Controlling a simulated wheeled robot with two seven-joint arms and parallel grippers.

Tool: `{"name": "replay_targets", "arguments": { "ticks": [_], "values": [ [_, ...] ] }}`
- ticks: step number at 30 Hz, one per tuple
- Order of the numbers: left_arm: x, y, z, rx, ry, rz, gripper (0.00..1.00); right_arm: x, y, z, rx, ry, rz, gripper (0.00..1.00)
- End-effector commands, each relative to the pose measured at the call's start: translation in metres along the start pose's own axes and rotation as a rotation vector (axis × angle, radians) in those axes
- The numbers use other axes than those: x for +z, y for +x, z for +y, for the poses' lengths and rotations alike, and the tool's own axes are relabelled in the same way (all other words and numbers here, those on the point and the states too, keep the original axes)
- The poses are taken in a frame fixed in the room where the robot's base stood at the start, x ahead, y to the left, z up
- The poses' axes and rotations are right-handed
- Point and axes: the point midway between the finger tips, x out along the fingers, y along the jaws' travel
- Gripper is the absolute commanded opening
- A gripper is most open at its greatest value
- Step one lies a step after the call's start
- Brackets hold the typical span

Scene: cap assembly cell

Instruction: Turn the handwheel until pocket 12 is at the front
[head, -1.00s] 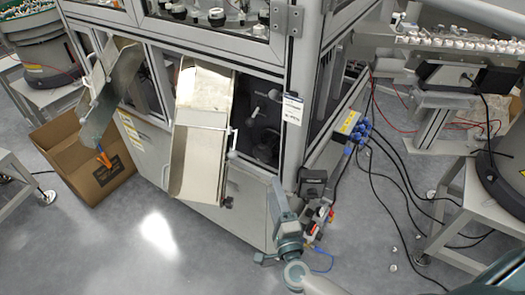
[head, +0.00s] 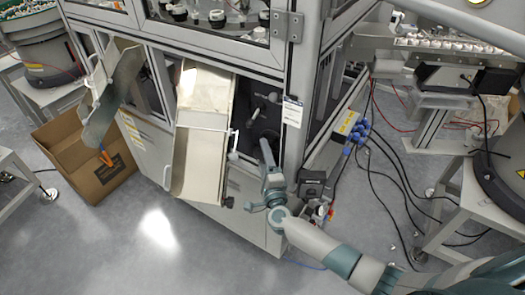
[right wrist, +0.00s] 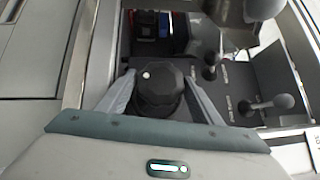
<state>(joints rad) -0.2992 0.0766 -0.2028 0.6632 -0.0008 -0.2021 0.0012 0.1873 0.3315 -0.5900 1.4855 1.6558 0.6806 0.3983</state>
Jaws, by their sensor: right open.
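A dark faceted knob with a white dot (right wrist: 160,92), which seems to be the handwheel, shows in the right wrist view. It sits between the two fingers of my right gripper (right wrist: 158,84), which are open on either side of it; I cannot tell whether they touch it. Pocket 12 and any pocket numbers cannot be made out. My left gripper is not in view.
Ball-ended levers (right wrist: 209,72) stand close right of the knob in the wrist view. A metal chute (head: 198,150) hangs left of my right gripper. The cabinet's corner post (head: 297,110) is close on the right. A cardboard box (head: 78,170) stands on the floor at left.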

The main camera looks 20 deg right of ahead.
Motion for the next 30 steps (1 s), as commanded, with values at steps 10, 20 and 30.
{"name": "replay_targets", "arguments": {
  "ticks": [10, 20, 30],
  "values": [
    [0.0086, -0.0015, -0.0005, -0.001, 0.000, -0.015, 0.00, -0.0004, 0.0154, -0.0003, 0.000, 0.000, 0.001, 0.59],
    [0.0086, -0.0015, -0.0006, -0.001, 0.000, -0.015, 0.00, -0.0004, 0.0150, -0.0002, 0.000, 0.000, 0.001, 0.29],
    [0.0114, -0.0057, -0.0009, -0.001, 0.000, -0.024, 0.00, -0.0002, 0.0149, -0.0013, 0.006, -0.005, 0.001, 0.29]
  ]
}}
